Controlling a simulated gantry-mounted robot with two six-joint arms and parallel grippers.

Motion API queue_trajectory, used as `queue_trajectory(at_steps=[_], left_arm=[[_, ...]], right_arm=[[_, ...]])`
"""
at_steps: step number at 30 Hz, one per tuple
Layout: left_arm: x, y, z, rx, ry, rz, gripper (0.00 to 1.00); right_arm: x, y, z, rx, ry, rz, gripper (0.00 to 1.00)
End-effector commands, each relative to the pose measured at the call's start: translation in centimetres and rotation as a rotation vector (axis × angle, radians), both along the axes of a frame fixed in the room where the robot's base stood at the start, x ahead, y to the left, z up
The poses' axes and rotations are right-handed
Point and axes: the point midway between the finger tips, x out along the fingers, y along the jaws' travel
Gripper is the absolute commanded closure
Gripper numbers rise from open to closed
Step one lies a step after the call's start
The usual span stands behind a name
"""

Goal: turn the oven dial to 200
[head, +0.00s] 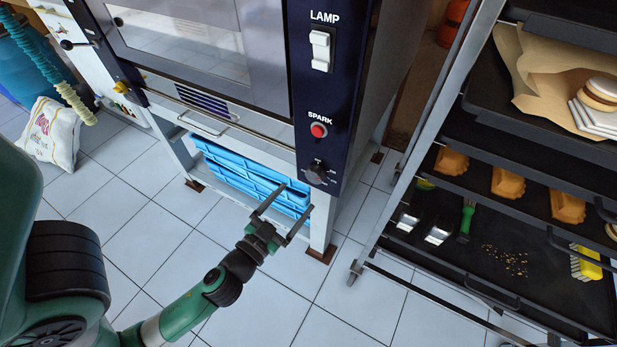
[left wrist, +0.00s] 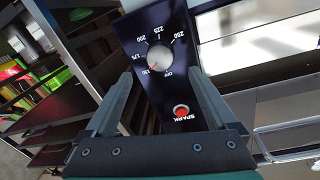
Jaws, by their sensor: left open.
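The oven dial (head: 317,174) is a dark round knob low on the oven's dark control panel, below the SPARK button. In the left wrist view the dial (left wrist: 160,56) shows as a grey knob ringed by upside-down markings, OFF and 150 to 250. Its small reddish mark seems to lie near 150. My left gripper (head: 297,197) is open and empty, just left of and below the dial in the head view. In the left wrist view its two fingers point toward the panel, with the dial between and beyond their tips, apparently untouched. My right gripper is not in view.
The red SPARK button (head: 318,130) and white LAMP switch (head: 320,50) sit above the dial. A wheeled rack (head: 420,180) with dark trays stands close on the right. An oven rail (head: 215,118) runs left of the panel. Blue crates (head: 250,178) sit below the oven.

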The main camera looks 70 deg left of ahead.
Motion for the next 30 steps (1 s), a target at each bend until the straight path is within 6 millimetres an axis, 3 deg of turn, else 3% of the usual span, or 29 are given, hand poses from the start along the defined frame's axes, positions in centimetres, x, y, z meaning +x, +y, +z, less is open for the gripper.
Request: queue_trajectory(at_steps=[1, 9, 20, 30], left_arm=[[1.0, 1.0, 1.0, 0.0, -0.004, 0.007, 0.09], [5.1, 3.7, 0.4, 0.001, -0.002, 0.001, 0.09], [5.8, 4.1, 0.1, 0.001, -0.002, -0.001, 0.09], [5.8, 4.1, 0.1, 0.001, -0.002, -0.001, 0.69]], right_arm=[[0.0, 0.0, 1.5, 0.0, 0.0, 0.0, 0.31], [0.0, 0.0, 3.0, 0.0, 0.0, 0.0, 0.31], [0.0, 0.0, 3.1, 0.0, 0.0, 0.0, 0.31], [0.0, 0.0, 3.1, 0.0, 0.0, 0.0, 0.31]])
